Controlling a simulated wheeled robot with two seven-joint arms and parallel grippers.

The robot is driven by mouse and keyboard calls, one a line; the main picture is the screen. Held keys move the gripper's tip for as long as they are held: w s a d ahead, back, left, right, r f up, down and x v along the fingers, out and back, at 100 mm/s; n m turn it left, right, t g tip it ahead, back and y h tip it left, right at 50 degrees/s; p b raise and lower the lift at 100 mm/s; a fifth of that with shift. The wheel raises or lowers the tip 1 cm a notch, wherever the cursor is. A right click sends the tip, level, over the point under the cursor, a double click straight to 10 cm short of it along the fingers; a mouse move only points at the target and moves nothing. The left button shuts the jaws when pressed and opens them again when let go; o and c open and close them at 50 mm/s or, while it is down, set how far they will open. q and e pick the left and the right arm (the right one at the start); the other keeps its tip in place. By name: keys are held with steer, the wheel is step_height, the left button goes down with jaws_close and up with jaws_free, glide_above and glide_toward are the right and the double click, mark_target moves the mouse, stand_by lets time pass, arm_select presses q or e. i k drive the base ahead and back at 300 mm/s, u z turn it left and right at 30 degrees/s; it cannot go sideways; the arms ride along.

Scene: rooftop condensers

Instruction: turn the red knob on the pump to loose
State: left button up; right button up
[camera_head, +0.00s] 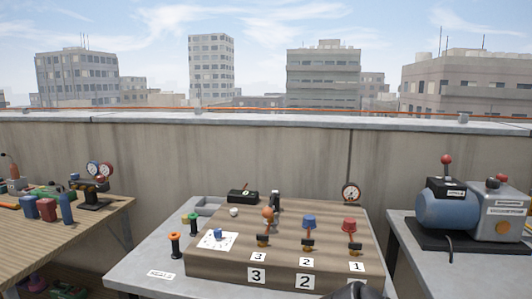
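The pump (447,209) stands on the grey table at the right, with a blue rounded body beside a grey box. A red ball-shaped knob (446,160) sits on top of an upright stem over the blue body. A second small red knob (499,178) sits on top of the grey box (500,212). A small dark label with white marking is on the pump, too small to read. Neither gripper shows in the head view. A dark rounded shape at the bottom edge may be part of my arm; no fingers are seen.
A middle table holds a wooden board (220,271) with orange, blue and red valve knobs numbered 3, 2 and 1, and a gauge (351,193). A left wooden bench (60,238) carries gauges and blue and red cylinders. A concrete parapet (250,157) runs behind.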

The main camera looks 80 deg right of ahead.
mark_target(503, 178)
steer(key=k, duration=2.35)
steer(key=z, duration=0.95)
